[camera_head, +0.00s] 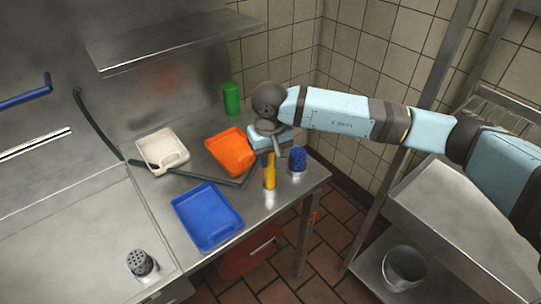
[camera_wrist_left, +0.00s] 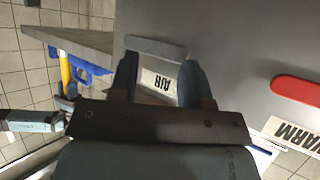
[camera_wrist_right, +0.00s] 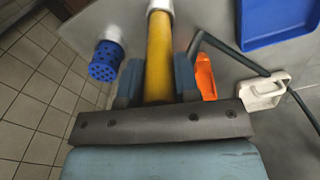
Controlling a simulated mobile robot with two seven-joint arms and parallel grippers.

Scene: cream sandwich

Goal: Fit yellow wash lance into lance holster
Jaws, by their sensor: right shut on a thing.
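The yellow wash lance (camera_head: 269,172) hangs roughly upright near the counter's right end in the head view. My right gripper (camera_head: 268,146) is shut on its upper part. In the right wrist view the lance (camera_wrist_right: 159,55) lies between both fingers, its pale end (camera_wrist_right: 160,5) pointing away. The lance (camera_wrist_left: 66,75) also shows in the left wrist view. A blue perforated cylinder with a metal base (camera_head: 297,158) stands just right of the lance, apart from it. I cannot tell which thing is the lance holster. My left gripper (camera_wrist_left: 160,75) is open and empty before a grey panel labelled AIR.
Blue (camera_head: 208,216), orange (camera_head: 231,152) and white (camera_head: 163,151) trays sit on the steel counter. A dark bent tube (camera_head: 195,175) runs among them. A green bottle (camera_head: 231,98) stands behind. A grey perforated shaker (camera_head: 141,263) is at front left. A bucket (camera_head: 404,268) stands on a low shelf.

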